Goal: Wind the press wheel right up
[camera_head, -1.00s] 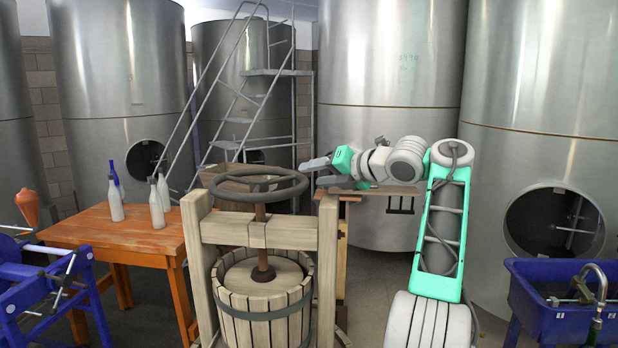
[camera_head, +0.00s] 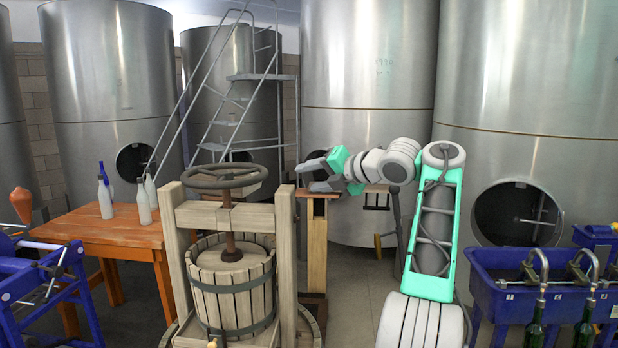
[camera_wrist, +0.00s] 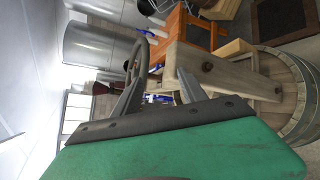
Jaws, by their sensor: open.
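The press wheel (camera_head: 225,177) is a dark round handwheel on top of a screw (camera_head: 229,245) that runs down through the wooden press beam (camera_head: 224,217) into a slatted basket (camera_head: 240,295). The wheel also shows edge-on in the wrist view (camera_wrist: 137,70), beyond my fingers. My gripper (camera_head: 308,176) is open and empty in the head view, to the right of the wheel and apart from it, at about its height. In the wrist view my two spread fingers (camera_wrist: 158,97) point towards the press, with the wheel near the left finger.
An orange table (camera_head: 105,235) with several bottles stands left of the press. A wooden stand (camera_head: 316,250) is just behind it, under my gripper. Steel tanks (camera_head: 370,60) fill the back. A blue filling trough (camera_head: 510,285) is at right. Floor is free right of the press.

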